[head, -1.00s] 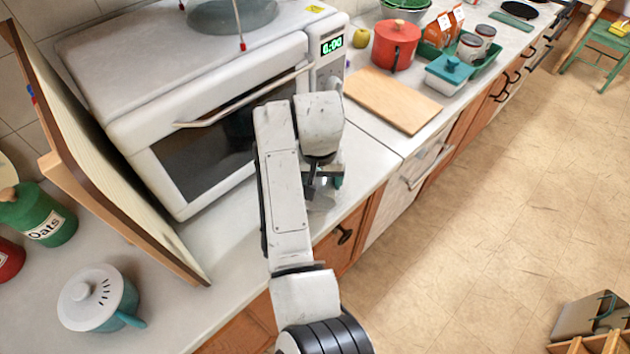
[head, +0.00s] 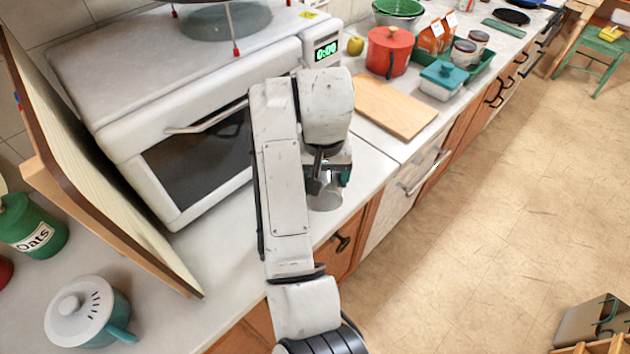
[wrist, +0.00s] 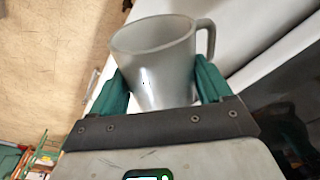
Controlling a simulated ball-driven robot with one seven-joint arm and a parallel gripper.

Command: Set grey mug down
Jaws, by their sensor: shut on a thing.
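The grey mug (wrist: 155,62) sits between the two green fingers of my gripper (wrist: 162,85) in the wrist view, its rim and handle showing. The gripper is shut on the mug's body, with the handle to the right. In the head view my gripper (head: 332,180) is in front of the microwave, over the counter strip near its front edge. There the mug (head: 326,198) shows only in part below the gripper, mostly hidden by my arm. I cannot tell whether its base touches the counter.
The white microwave (head: 165,95) stands just behind and left of the gripper. A wooden board (head: 398,106) lies on the counter to the right, with a red pot (head: 388,52) beyond it. A propped wooden panel (head: 95,160) and a teal pot (head: 88,312) are at left.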

